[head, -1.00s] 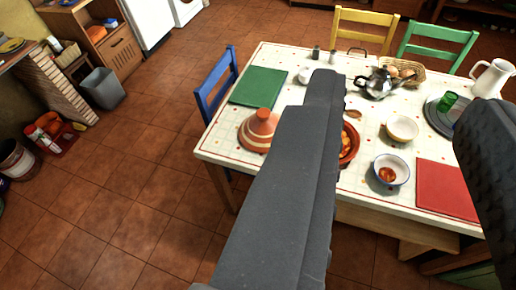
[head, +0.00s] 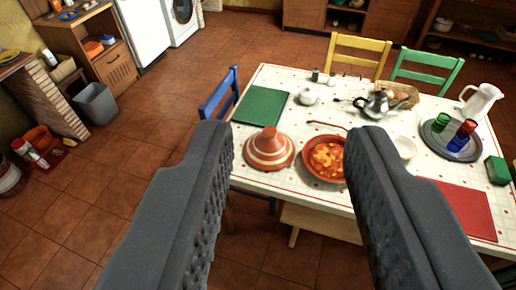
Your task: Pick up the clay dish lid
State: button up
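The clay dish lid (head: 269,150) is a cone of orange clay with pale bands. It stands upright on the near left part of the table. Beside it on the right is the clay dish (head: 323,160), uncovered, with a red and orange stew in it. My gripper (head: 288,140) is open and empty. Its two dark fingers appear left and right of the lid and the dish in the picture, nearer the camera than the table. The right finger hides part of the table and what stands there.
The table (head: 262,181) also bears a green placemat (head: 261,106), a red placemat (head: 463,208), a metal teapot (head: 374,105), a white pitcher (head: 480,101) and a tray (head: 434,144) with coloured glasses. Blue (head: 219,94), yellow (head: 357,51) and green (head: 428,68) chairs surround it.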

aim_at(269, 149)
jog(key=i, duration=1.05)
jog(key=u, duration=2.65)
jog(key=k, duration=1.05)
jog(key=z, duration=0.7)
